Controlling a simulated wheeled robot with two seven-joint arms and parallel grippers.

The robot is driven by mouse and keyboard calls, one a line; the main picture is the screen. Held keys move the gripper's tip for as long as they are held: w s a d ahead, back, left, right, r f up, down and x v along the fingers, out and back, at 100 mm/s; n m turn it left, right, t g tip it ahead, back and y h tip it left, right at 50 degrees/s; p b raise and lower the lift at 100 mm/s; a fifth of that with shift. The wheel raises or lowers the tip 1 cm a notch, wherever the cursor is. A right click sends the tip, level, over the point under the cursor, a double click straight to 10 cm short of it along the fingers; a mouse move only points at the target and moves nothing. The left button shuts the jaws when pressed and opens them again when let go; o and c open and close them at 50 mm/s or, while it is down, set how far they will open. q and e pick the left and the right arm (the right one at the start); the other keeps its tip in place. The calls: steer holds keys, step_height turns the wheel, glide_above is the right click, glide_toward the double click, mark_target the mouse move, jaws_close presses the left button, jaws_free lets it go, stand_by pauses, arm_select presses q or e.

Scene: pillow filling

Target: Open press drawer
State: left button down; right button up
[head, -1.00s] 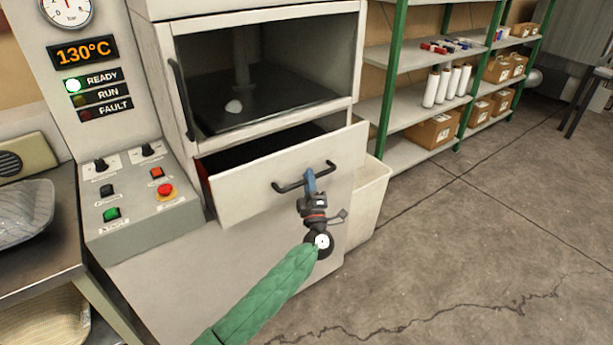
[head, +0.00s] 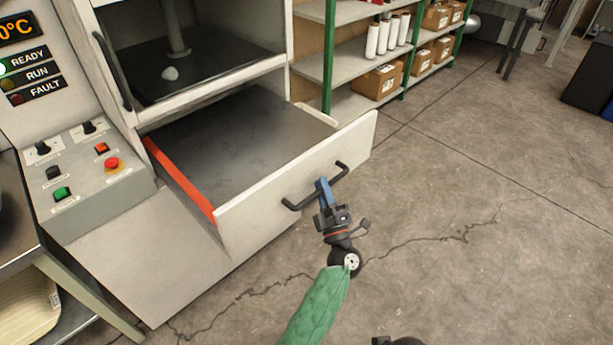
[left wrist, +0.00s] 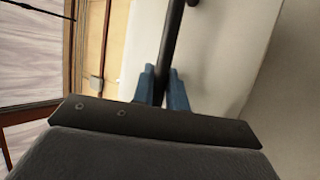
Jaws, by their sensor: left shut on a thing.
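The press drawer (head: 295,195) is pulled well out of the press, and its flat dark inside (head: 240,135) is bare. Its red side edge (head: 180,180) shows on the left. My left gripper (head: 323,188) is shut on the black bar handle (head: 300,203) at the drawer front. In the left wrist view the blue fingers (left wrist: 162,88) sit on both sides of the dark handle bar (left wrist: 173,40), against the pale drawer front (left wrist: 215,60). At the bottom edge of the head view a small dark part shows, too little to tell; my right gripper is not seen.
The press chamber (head: 185,75) above the drawer holds a small white lump. The control panel (head: 85,175) stands at left, beside a metal table (head: 20,215). Green-posted shelves (head: 345,60) with boxes and white rolls stand behind. The floor (head: 460,200) at right is clear.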

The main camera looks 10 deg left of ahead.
arm_select(q)
steer(key=shift+s+d, duration=0.6)
steer(key=shift+d, duration=0.15)
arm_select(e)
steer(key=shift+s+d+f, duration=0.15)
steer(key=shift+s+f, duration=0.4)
arm_select(q)
steer(key=c, duration=1.7)
jaws_free()
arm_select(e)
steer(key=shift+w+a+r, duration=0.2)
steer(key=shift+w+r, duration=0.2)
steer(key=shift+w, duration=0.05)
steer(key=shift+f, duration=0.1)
